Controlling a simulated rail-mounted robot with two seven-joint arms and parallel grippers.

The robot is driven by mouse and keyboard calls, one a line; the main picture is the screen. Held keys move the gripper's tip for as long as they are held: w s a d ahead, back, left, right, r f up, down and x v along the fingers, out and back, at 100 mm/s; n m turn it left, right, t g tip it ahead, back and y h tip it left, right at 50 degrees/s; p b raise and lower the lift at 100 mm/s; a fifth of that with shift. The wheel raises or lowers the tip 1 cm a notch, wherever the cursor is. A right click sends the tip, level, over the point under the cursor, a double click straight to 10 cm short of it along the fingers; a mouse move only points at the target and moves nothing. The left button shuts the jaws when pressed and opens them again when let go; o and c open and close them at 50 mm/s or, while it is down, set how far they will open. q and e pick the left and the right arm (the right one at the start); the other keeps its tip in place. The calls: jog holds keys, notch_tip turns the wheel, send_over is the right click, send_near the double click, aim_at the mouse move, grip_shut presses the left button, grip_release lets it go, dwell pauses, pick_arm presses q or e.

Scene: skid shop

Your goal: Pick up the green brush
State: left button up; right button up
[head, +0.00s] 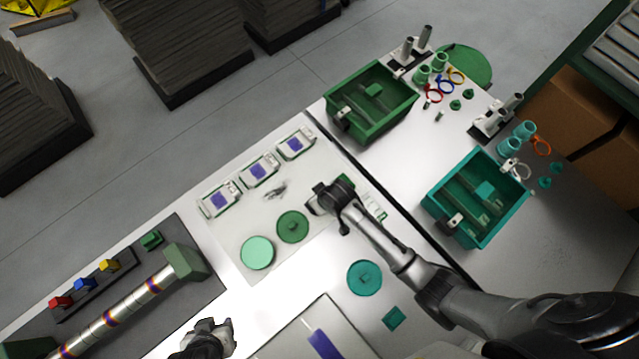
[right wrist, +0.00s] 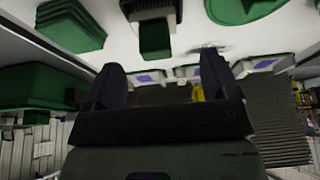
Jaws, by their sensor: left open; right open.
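In the right wrist view, a green block with a dark ribbed part (right wrist: 155,40) lies on the white surface beyond the space between my fingers. It looks like the green brush. In the head view my right gripper (head: 325,203) covers that spot, so the brush cannot be made out there. My right gripper, also in its wrist view (right wrist: 158,95), is open and empty, low over the table's middle. My left gripper (head: 212,334) is open and empty at the bottom of the head view, well away from the brush.
A green piece (head: 346,181) lies close beside my right gripper. A dark green disc (head: 293,227) and a light green disc (head: 257,253) lie left of it. Labelled trays (head: 259,171) line the far edge. A green bin (head: 372,103) and a teal bin (head: 475,196) stand right.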

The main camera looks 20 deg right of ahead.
jog(key=x, duration=0.2)
jog(key=b+x, duration=0.1)
jog(key=x, duration=0.1)
jog(key=shift+d+f, duration=0.15)
jog(key=shift+w+f, duration=0.15)
jog(key=shift+f, duration=0.25)
jog(key=c, duration=1)
